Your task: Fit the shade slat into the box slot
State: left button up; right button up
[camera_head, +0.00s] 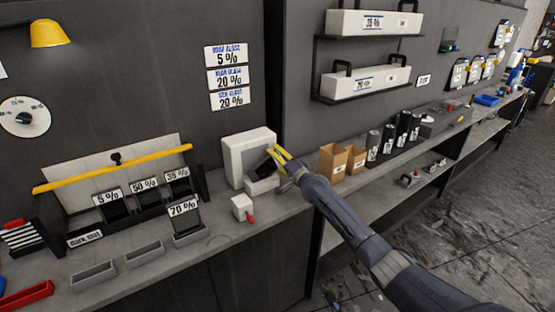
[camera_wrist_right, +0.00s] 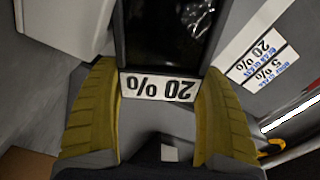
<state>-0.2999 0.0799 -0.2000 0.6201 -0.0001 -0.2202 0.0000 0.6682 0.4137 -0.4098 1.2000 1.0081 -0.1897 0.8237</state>
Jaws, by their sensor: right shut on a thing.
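My right gripper (camera_head: 280,156) has yellow fingers and is shut on a dark slat (camera_head: 262,164) in front of the white block-shaped device. In the right wrist view the slat (camera_wrist_right: 165,35) is glossy black and carries a "20 %" label between the fingers (camera_wrist_right: 158,78). The black box (camera_head: 143,207) stands on the bench to the left, well apart from the gripper. Slats labelled 5 %, 50 % and 35 % (camera_head: 178,183) stand in it. A 70 % slat (camera_head: 187,222) stands tilted in front of its right end. My left gripper is not in view.
The white device (camera_head: 240,152) stands right behind the held slat. A small white block (camera_head: 242,207) with a red part is on the bench. Grey trays (camera_head: 144,254) lie at the front left. Cardboard boxes (camera_head: 333,164) stand to the right. A yellow bar (camera_head: 115,169) spans above the black box.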

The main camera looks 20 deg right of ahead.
jog(key=shift+f, duration=0.1)
jog(key=o, duration=1.6)
jog(key=shift+c, duration=0.2)
jog(key=shift+s, duration=0.1)
